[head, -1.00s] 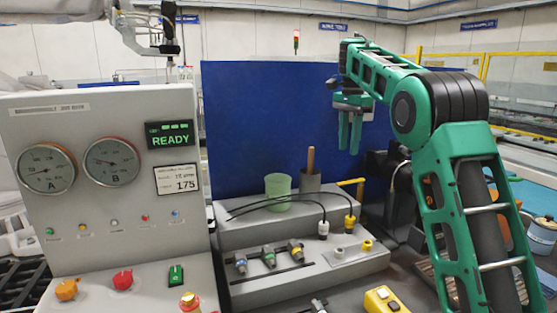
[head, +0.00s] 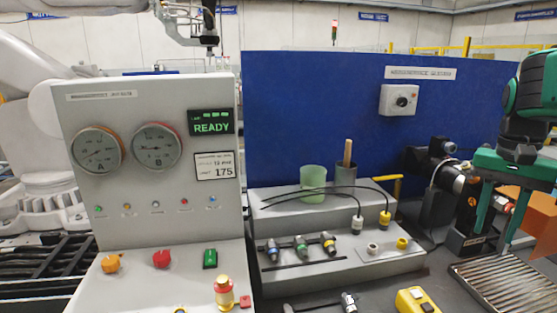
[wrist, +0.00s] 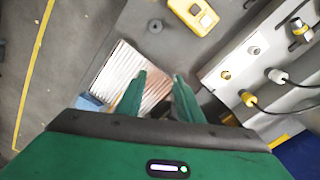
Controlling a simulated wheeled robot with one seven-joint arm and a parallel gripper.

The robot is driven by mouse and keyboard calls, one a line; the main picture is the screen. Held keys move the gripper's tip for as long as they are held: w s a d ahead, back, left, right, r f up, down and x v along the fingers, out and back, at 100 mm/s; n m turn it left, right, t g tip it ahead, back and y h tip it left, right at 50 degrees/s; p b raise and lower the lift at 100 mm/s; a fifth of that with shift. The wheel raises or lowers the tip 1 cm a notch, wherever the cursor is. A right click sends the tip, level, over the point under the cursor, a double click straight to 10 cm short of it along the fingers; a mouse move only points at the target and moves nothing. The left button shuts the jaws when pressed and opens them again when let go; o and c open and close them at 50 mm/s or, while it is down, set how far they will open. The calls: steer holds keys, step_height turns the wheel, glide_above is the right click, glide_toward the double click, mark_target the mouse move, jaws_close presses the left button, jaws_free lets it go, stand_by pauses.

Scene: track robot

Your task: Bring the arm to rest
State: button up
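My green gripper (head: 495,215) is at the right edge of the head view, fingers pointing down above a ribbed metal tray (head: 502,285). Its two fingers also show in the wrist view (wrist: 157,92), apart with nothing between them, so it is open and empty. In the wrist view the fingertips overlap the ribbed tray (wrist: 118,68); it lies below them. Most of my arm is out of the head view to the right.
A grey panel (head: 150,225) with two gauges and a READY display stands left. A grey stepped bench (head: 350,262) holds a green cup (head: 313,183), cables and connectors. A yellow button box (head: 415,301) lies in front. A motor-like unit (head: 440,190) stands near my gripper.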

steer(key=s+a+f+n, duration=0.1)
steer(key=s+f, duration=0.5)
steer(key=s, duration=0.3)
steer(key=s+a+f+n, duration=0.2)
steer(key=s+f, duration=0.4)
steer(key=s, duration=0.2)
steer(key=shift+s+a+y, duration=0.3)
steer(key=shift+s+y, duration=0.05)
steer(key=shift+y, duration=0.05)
steer(key=shift+w+f, duration=0.3)
steer(key=shift+w, duration=0.3)
